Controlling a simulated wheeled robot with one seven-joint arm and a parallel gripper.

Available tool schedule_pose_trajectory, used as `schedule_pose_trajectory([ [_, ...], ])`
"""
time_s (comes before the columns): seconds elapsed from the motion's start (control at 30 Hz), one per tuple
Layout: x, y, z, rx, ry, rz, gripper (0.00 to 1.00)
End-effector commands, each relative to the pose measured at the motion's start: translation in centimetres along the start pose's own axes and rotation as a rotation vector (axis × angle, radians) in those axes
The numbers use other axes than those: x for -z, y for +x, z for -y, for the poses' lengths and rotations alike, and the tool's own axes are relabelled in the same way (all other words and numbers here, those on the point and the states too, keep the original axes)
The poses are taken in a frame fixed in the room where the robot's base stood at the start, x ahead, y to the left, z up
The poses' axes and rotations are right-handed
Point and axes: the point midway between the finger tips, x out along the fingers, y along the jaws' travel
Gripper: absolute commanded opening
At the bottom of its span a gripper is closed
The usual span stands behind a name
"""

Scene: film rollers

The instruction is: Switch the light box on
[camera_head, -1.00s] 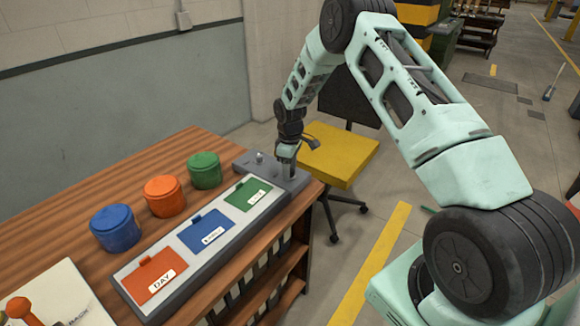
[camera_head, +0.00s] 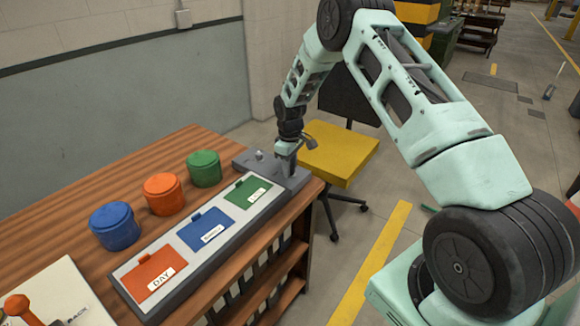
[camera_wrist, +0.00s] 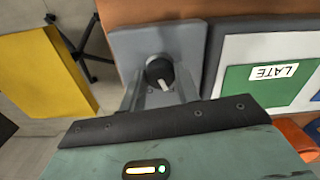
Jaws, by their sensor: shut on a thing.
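The light box (camera_head: 152,256) is a long, low box with a pale top at the table's front edge, bearing orange, blue and green panels. Its grey control end (camera_head: 244,163) is at the far right end, and also shows in the wrist view (camera_wrist: 130,42). A round black knob with a white pointer mark (camera_wrist: 160,73) sits there in the wrist view. My gripper (camera_wrist: 163,90) is shut on this knob, a finger on either side. In the head view my gripper (camera_head: 286,166) reaches down onto the control end and hides the knob. I cannot tell whether the top is lit.
Blue (camera_head: 115,226), orange (camera_head: 164,194) and green (camera_head: 204,169) lidded canisters stand behind the light box. A small metal fitting (camera_head: 259,156) rises from the control end beside my gripper. A yellow-seated chair (camera_head: 338,160) stands beyond the wooden table (camera_head: 62,220).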

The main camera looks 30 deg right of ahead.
Motion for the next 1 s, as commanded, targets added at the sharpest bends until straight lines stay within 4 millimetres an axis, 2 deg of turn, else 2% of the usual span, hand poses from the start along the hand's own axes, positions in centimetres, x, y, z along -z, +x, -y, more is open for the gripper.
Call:
schedule_pose_trajectory([
  [0.6,0.06,-0.03,-0.02,-0.002,0.563,-0.002,0.09],
  [1.0,0.08,-0.08,-0.02,-0.001,0.822,-0.003,0.09],
])
